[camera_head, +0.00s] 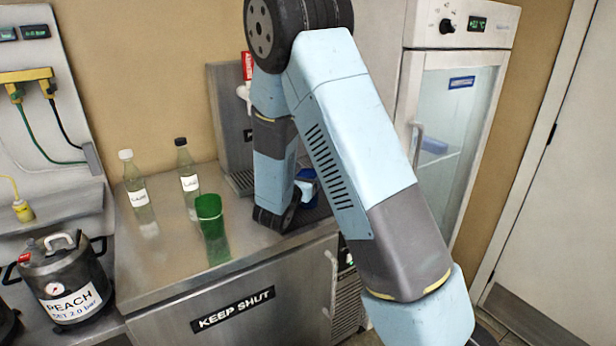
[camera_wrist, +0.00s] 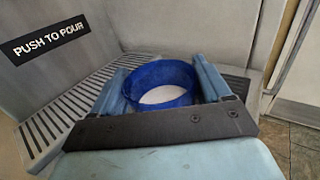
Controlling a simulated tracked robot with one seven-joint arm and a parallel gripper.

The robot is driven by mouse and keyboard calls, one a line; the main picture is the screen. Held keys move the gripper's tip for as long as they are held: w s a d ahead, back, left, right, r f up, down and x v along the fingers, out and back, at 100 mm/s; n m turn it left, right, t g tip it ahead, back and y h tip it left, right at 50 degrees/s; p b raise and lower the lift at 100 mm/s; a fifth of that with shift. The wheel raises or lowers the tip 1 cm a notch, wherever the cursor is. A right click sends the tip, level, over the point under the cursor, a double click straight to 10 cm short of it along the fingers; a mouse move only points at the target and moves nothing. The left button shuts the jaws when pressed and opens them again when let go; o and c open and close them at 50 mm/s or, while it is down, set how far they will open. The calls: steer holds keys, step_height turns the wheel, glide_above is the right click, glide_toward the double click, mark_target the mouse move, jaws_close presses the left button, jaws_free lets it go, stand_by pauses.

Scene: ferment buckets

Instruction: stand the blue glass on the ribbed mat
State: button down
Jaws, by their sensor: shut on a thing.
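The blue glass (camera_wrist: 163,82) shows in the wrist view from above, its round rim upright or nearly so and a pale patch inside. It also shows in the camera_head view (camera_head: 307,184), partly hidden by my arm. My gripper (camera_wrist: 162,72) is shut on the glass, with a light-blue finger on each side of it. The ribbed mat (camera_wrist: 48,127), grey with dark slots, lies under and around the glass in the wrist view. Its left end shows in the head view (camera_head: 241,182). The glass's base is hidden, so I cannot tell whether it touches the mat.
A grey dispenser (camera_wrist: 90,40) labelled PUSH TO POUR stands behind the mat. A green glass (camera_head: 211,215) and two clear bottles, one white-capped (camera_head: 136,190) and one black-capped (camera_head: 187,178), stand left on the steel counter (camera_head: 165,262). A glass-door fridge (camera_head: 455,110) stands right.

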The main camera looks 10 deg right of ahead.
stand_by(0.3)
jaws_free()
steer(key=v, duration=1.2)
steer(key=s+d+r+m+g, duration=0.5)
steer(key=s+d+m+g, duration=0.1)
steer(key=s+d+m, duration=0.15)
steer(key=s+d+r+m+g, duration=0.4)
steer(key=s+d+m+g, duration=0.2)
steer(key=d+m, duration=0.2)
steer(key=s+a+r+m+t+y, duration=0.1)
steer(key=s+a+r+m+y, duration=0.1)
steer(key=s+r+m+y, duration=0.2)
steer(key=s+a+r+m+t+y, duration=0.2)
steer(key=s+a+r+m+y, duration=0.1)
steer(key=s+r+m+y, duration=0.2)
steer(key=shift+s+r+m+y, duration=0.2)
steer(key=shift+s+m+y, duration=0.8)
steer(key=shift+s+m, duration=1.1)
